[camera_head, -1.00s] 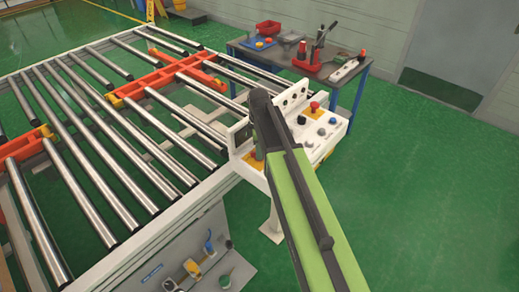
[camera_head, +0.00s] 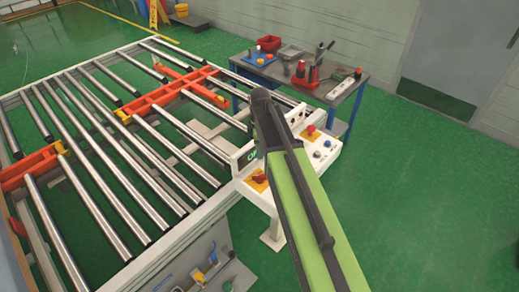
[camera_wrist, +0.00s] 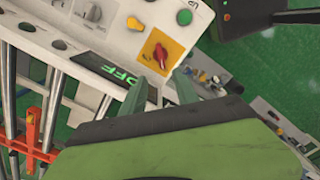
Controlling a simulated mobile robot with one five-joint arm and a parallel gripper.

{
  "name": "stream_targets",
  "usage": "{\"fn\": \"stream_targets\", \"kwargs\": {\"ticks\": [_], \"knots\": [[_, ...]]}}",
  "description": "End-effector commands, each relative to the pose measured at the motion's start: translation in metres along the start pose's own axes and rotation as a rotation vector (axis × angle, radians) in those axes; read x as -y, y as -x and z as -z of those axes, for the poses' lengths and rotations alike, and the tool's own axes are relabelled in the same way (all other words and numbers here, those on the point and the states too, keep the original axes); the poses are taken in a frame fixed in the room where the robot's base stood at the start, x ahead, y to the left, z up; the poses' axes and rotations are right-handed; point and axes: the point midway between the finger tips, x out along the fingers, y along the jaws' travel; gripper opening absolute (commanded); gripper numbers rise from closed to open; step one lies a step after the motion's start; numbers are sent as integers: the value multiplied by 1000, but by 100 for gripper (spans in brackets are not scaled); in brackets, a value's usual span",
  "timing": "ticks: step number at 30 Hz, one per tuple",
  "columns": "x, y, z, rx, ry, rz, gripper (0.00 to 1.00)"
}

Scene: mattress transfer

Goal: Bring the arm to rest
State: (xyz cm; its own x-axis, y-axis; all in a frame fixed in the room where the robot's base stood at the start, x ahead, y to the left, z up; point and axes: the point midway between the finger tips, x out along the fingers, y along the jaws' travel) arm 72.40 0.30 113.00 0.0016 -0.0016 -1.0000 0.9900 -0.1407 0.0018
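My arm, green with a black edge, reaches up over the white control panel (camera_head: 322,165) in the head view. Its dark end is beside the panel, and the fingers are hidden there. In the wrist view, the two greenish fingers of my gripper (camera_wrist: 160,82) are apart with nothing between them. The red rotary switch (camera_wrist: 160,56) on its yellow plate lies beyond the fingertips, apparently clear of them. The panel's display (camera_wrist: 118,72) reads OFF in green. The switch also shows just left of my arm in the head view (camera_head: 259,179).
A roller conveyor (camera_head: 150,229) with orange crosspieces fills the left. Green floor (camera_head: 440,190) is clear on the right. More panel buttons include a green one (camera_wrist: 184,17).

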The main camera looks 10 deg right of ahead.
Motion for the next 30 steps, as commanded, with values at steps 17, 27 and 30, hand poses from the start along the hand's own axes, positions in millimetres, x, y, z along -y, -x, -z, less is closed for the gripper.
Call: {"fn": "stream_targets", "kwargs": {"ticks": [17, 27, 30], "knots": [[0, 22, 0, 0, 0, 0, 36], [18, -57, -3, 0, -1, 0, 36], [43, -91, -8, 0, -55, 0, 36]]}}
